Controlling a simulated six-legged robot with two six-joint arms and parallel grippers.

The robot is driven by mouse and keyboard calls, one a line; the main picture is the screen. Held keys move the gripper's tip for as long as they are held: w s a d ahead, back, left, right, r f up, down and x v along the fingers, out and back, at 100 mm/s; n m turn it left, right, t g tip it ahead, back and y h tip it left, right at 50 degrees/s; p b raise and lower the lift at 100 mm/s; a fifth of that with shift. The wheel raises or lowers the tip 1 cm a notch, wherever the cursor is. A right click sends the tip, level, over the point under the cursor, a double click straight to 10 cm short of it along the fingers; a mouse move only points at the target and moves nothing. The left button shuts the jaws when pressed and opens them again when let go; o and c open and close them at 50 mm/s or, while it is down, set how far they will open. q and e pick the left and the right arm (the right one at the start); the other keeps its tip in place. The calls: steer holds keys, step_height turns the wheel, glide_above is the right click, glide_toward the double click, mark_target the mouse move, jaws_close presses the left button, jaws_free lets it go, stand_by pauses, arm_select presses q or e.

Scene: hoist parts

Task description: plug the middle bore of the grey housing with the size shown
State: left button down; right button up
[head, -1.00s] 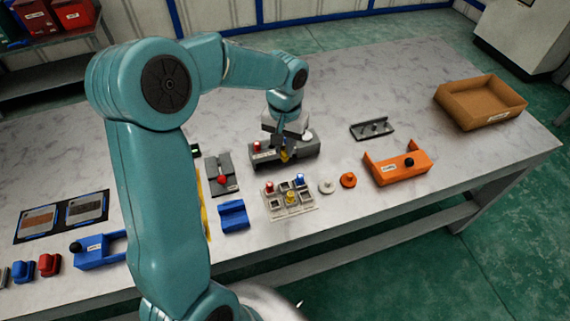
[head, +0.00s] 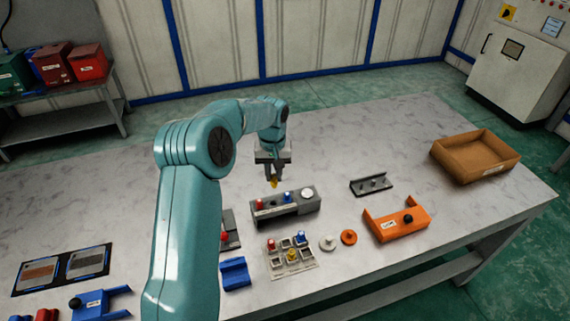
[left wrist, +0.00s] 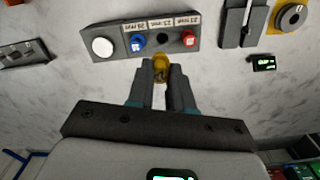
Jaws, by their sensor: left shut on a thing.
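The grey housing (head: 299,208) stands mid-table with a row of bores along its top and labels on its side. In the left wrist view the housing (left wrist: 199,32) shows a blue plug (left wrist: 137,41), an open dark bore (left wrist: 162,39) and a red plug (left wrist: 188,38), with a white disc (left wrist: 102,47) at one end. My left gripper (head: 274,179) is shut on a yellow plug (head: 274,185), held clear of the housing. In the wrist view the yellow plug (left wrist: 161,62) is beside the housing's edge, near the open bore. My right gripper is out of view.
A pale socket tray (head: 309,266) with red, blue and yellow plugs stands in front. A small display (left wrist: 263,63) is lit green, its reading too small. An orange bracket (head: 398,231), a dark rail (head: 371,186) and a cardboard box (head: 474,157) stand to the right.

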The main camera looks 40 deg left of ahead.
mark_target(273, 186)
arm_select(q)
steer(key=shift+s+a+f, duration=0.1)
steer(key=shift+s+f, duration=0.05)
steer(key=shift+s, duration=0.1)
steer(key=shift+w+a+f+b, duration=0.15)
steer(key=shift+f+b, duration=0.45)
steer(key=shift+f, duration=0.3)
steer(key=shift+f+b, duration=1.85)
steer(key=shift+f, duration=0.8)
steer(key=shift+f+b, duration=1.15)
steer(key=shift+f, duration=0.05)
stand_by(1.8)
steer(key=c, duration=0.9)
jaws_free()
steer(key=shift+c, duration=0.2)
